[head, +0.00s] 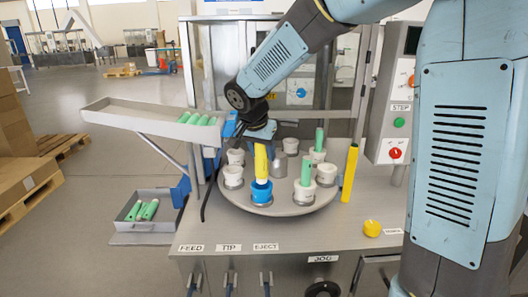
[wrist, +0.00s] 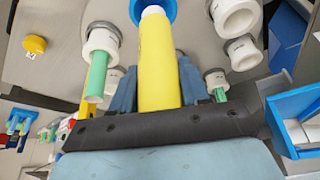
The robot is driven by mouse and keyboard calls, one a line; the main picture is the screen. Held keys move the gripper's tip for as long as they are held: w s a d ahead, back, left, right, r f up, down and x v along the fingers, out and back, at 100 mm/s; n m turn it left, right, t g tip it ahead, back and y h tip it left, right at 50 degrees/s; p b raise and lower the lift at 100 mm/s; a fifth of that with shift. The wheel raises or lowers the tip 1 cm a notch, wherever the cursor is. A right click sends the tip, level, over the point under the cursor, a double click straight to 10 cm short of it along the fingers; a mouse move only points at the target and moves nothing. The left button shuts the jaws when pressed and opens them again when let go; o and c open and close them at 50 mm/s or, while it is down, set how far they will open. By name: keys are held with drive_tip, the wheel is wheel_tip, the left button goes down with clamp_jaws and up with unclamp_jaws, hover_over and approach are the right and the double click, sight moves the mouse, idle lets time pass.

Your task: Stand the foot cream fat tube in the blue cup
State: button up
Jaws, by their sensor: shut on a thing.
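The yellow foot cream tube (head: 261,163) is upright in my gripper (head: 262,141), held near its upper end. The blue cup (head: 260,193) stands on the round turntable directly below the tube. In the wrist view, the tube (wrist: 159,65) runs between the two fingers of my gripper (wrist: 157,85), which are shut on it. Its pale far end lies over the opening of the blue cup (wrist: 136,12), with blue rim on both sides. I cannot tell whether the end is inside the rim or just above it.
The turntable (head: 278,209) carries several white cups, some holding green tubes (head: 307,168). A yellow post (head: 350,173) and a yellow round knob (head: 371,228) are to the right. A sloping tray (head: 150,119) with green tubes and a floor bin (head: 128,226) are at left.

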sight(263, 167)
drive_tip(key=shift+f, duration=0.1)
drive_tip(key=shift+f, duration=1.4)
drive_tip(key=shift+f, duration=0.35)
drive_tip(key=shift+f, duration=0.7)
drive_tip(key=shift+f, duration=0.2)
drive_tip(key=o, duration=1.1)
drive_tip(key=v, duration=1.3)
drive_tip(key=shift+s+r, duration=0.15)
drive_tip(key=shift+r, duration=0.15)
